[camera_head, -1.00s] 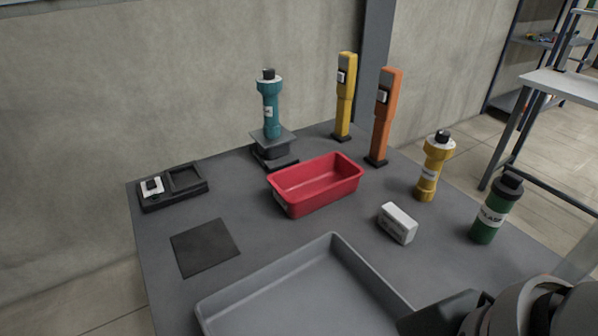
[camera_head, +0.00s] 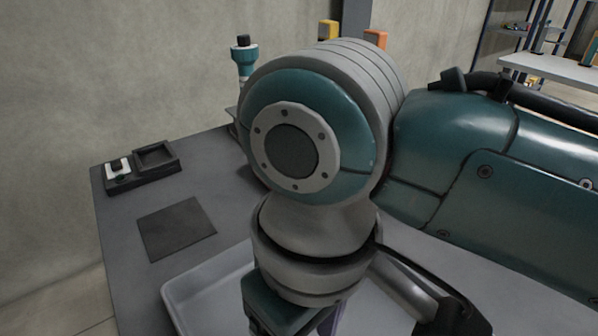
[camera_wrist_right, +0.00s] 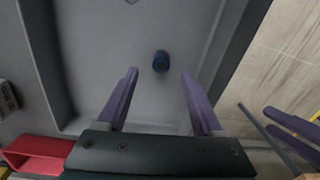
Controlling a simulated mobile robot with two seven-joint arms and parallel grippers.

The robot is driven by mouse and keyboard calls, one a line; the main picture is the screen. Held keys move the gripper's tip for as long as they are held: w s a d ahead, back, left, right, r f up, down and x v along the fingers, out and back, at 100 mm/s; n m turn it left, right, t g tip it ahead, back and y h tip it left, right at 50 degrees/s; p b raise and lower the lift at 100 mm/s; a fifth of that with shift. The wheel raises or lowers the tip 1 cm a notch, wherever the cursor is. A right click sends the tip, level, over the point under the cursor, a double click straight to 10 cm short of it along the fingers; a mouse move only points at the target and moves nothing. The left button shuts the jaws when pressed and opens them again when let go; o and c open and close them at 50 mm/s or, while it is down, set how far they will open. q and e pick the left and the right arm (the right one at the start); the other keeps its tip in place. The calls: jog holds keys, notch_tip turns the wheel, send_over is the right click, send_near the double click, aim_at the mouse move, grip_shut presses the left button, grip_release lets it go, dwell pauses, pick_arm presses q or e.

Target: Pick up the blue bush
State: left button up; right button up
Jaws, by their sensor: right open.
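The blue bush (camera_wrist_right: 161,62) is a small dark-blue ring-like piece on the grey tray floor in the right wrist view. My right gripper (camera_wrist_right: 159,72) is open, with its two purple fingers on either side of the bush in the picture. The bush appears at the level of the fingertips or just past them, and the height gap is unclear. In the head view my right arm covers the bush and most of the gripper. Purple fingers, apparently my left gripper (camera_wrist_right: 268,120), show at the right edge of the wrist view; their opening is unclear.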

jog(key=f, duration=0.2)
jog(key=f+b, duration=0.1)
jog(key=f, duration=0.2)
jog(key=shift+s+a+f, duration=0.15)
jog(key=shift+s+f, duration=0.05)
jog(key=shift+c, duration=0.2)
grip_shut()
